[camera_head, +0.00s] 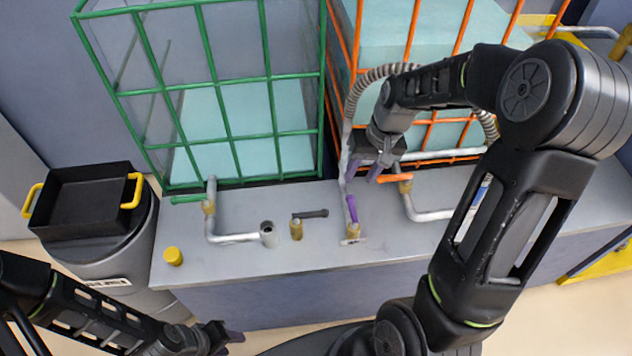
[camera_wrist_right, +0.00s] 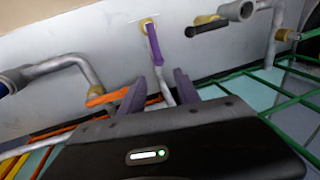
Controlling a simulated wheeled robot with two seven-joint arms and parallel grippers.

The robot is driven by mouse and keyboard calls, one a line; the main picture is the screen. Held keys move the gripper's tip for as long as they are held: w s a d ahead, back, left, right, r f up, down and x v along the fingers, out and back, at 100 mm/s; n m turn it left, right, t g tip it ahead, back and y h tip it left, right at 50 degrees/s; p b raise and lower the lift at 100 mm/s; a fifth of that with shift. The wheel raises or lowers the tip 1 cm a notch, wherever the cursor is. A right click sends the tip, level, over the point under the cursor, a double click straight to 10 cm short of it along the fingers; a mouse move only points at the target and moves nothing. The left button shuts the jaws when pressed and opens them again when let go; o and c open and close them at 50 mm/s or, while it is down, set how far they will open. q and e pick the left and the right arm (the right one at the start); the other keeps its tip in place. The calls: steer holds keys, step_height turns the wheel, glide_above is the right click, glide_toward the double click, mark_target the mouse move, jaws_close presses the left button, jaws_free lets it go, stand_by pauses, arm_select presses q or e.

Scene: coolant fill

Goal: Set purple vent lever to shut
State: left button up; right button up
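The purple vent lever (camera_head: 351,208) sits on a brass valve (camera_head: 354,230) near the middle of the grey bench, and points from the valve toward the cages. In the right wrist view the purple lever (camera_wrist_right: 155,45) hangs from its brass fitting toward my fingers. My right gripper (camera_head: 364,170) is open just behind the lever's free end. In the wrist view its purple-grey fingers (camera_wrist_right: 160,90) stand apart, with the lever tip lying beyond the gap, seemingly not gripped. My left gripper (camera_head: 232,338) is low in front of the bench, away from the lever; its finger gap is unclear.
An orange lever (camera_head: 395,178) and its pipe are close right of my right gripper. A green lever (camera_head: 187,199), a black lever (camera_head: 310,214) and a yellow cap (camera_head: 173,256) are on the left. Green (camera_head: 221,79) and orange cages stand behind. A black tray (camera_head: 85,195) tops a drum.

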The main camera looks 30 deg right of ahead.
mark_target(353, 203)
steer(key=shift+s+a+g, duration=0.2)
steer(key=shift+s, duration=0.3)
steer(key=shift+s+a+g, duration=0.15)
steer(key=shift+s+g, duration=0.05)
steer(key=shift+s, duration=0.3)
steer(key=f, duration=0.2)
steer(key=a+f, duration=0.1)
steer(key=f, duration=0.4)
steer(key=shift+w+a+f, duration=0.2)
steer(key=shift+w+f, duration=0.05)
steer(key=shift+f, duration=0.1)
steer(key=shift+c, duration=0.5)
jaws_close()
